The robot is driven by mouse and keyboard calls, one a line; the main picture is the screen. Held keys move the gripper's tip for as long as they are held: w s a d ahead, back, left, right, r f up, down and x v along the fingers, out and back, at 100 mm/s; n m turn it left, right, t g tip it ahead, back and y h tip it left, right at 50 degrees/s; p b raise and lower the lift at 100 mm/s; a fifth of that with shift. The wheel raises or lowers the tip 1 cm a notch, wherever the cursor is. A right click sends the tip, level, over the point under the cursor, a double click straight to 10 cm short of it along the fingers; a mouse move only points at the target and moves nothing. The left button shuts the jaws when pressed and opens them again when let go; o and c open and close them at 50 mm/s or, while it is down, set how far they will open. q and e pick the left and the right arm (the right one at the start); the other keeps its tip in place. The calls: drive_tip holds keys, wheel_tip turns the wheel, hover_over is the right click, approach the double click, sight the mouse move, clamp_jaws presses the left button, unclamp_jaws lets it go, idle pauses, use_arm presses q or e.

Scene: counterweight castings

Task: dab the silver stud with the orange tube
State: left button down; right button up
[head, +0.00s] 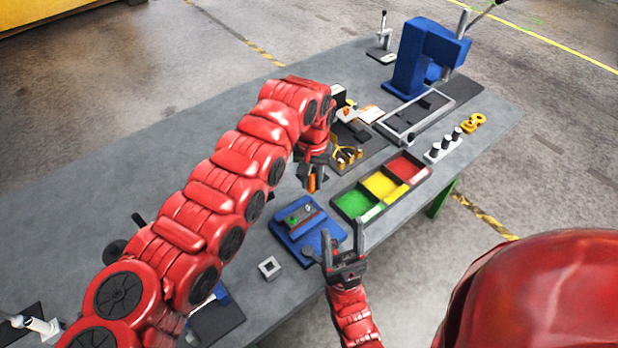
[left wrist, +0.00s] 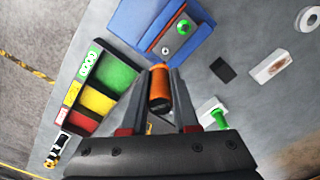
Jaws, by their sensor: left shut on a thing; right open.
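My left gripper (head: 312,178) is shut on the orange tube (head: 312,184), which points down. In the left wrist view the tube (left wrist: 160,90) sits between the fingers. A blue fixture (head: 322,246) lies below and slightly left of it on the bench, apart from it. The fixture also shows in the left wrist view (left wrist: 140,22), with a green piece (left wrist: 183,27) on its grey strip. A tiny pale spot beside the green piece looks like the silver stud (left wrist: 165,50); it is too small to be sure. My right gripper (head: 346,238) is open and empty by the fixture's front right corner.
A black tray with green, yellow and red compartments (head: 354,205) stands right of the fixture. A small square metal block (head: 269,267) lies to its left. A blue press (head: 412,62) and white-based black pegs (head: 436,153) are farther back. Bare grey bench (head: 140,150) lies behind my left arm.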

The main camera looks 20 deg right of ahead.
use_arm(q)
drive_tip(key=shift+w+a+f+b, duration=0.1)
drive_tip(key=shift+a+f+b, duration=0.05)
drive_tip(key=shift+b, duration=0.25)
drive_tip(key=shift+f+b, duration=0.45)
drive_tip(key=shift+f, duration=0.3)
drive_tip(key=shift+f+b, duration=0.75)
drive_tip(key=shift+f, duration=0.6)
drive_tip(key=shift+b, duration=0.85)
drive_tip(key=shift+f+b, duration=0.5)
drive_tip(key=shift+f, duration=0.25)
idle(0.7)
drive_tip(key=shift+f+b, duration=0.15)
drive_tip(key=shift+b, duration=0.15)
idle(1.6)
